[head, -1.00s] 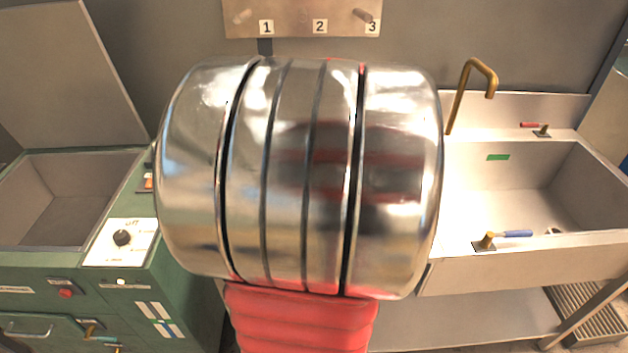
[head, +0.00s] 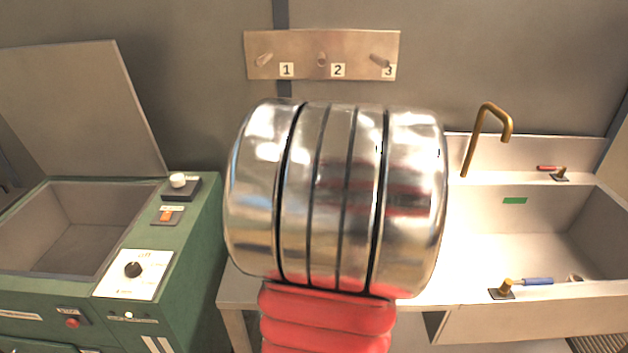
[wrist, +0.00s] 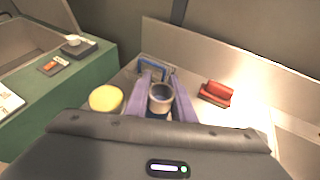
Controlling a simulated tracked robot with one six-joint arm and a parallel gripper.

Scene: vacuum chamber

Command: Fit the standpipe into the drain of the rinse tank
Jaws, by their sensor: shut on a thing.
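My gripper (wrist: 158,100) shows in the wrist view as two purple fingers. It is shut on a grey, round, hollow piece (wrist: 161,97), seen from its open end, which looks like the standpipe. Its far end is hidden. In the head view my own shiny arm hides the gripper and the held piece. The rinse tank (head: 560,230) appears to be the pale sink at the right, with a brass spout (head: 487,130) behind it. A small round fitting (head: 575,278) shows low in the tank; I cannot tell whether it is the drain.
A blue-handled tap (head: 520,285) is on the tank's front rim and a red-handled tap (head: 553,171) at the back. A green machine (head: 150,250) with an open lid stands left. A yellow round thing (wrist: 105,98) and a red block (wrist: 216,94) lie on the counter between.

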